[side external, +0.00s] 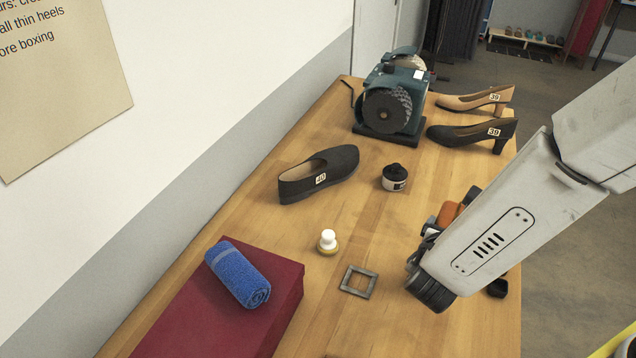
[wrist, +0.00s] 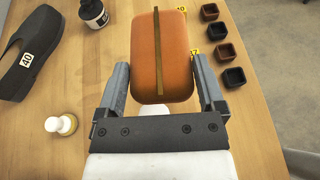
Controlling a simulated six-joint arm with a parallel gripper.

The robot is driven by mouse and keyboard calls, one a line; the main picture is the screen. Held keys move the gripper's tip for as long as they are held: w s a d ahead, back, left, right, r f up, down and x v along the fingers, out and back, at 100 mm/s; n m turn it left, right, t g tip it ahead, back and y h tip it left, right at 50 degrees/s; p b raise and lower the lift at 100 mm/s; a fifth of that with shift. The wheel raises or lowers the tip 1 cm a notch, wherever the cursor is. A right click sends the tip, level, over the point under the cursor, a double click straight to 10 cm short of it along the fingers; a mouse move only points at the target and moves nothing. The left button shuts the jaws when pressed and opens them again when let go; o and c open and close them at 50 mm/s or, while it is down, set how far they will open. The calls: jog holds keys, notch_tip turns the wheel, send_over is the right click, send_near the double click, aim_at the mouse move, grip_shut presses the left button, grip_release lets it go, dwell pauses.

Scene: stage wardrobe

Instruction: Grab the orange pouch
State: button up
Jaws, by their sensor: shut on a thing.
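The orange pouch (wrist: 176,50) is a rounded block with a brown strap or zip line along its length. It fills the space between the two grey fingers of my gripper (wrist: 160,65) in the wrist view, with a finger against each side. In the side view only a small part of the pouch (side external: 447,214) shows, mostly hidden behind my arm. My gripper is shut on the pouch. I cannot tell whether the pouch touches the table.
A white-knobbed bottle (side external: 328,241), a square metal frame (side external: 346,283), a black-lidded jar (side external: 394,178) and a black shoe (side external: 318,174) lie nearby. Small square cups (wrist: 221,55) line the table's right side. A red box (side external: 270,300) bears a blue towel. A grinder (side external: 388,108) and heels stand behind.

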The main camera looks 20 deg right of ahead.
jog(key=shift+s+d+r, duration=0.2)
jog(key=shift+s+r, duration=0.15)
jog(key=shift+s, duration=0.35)
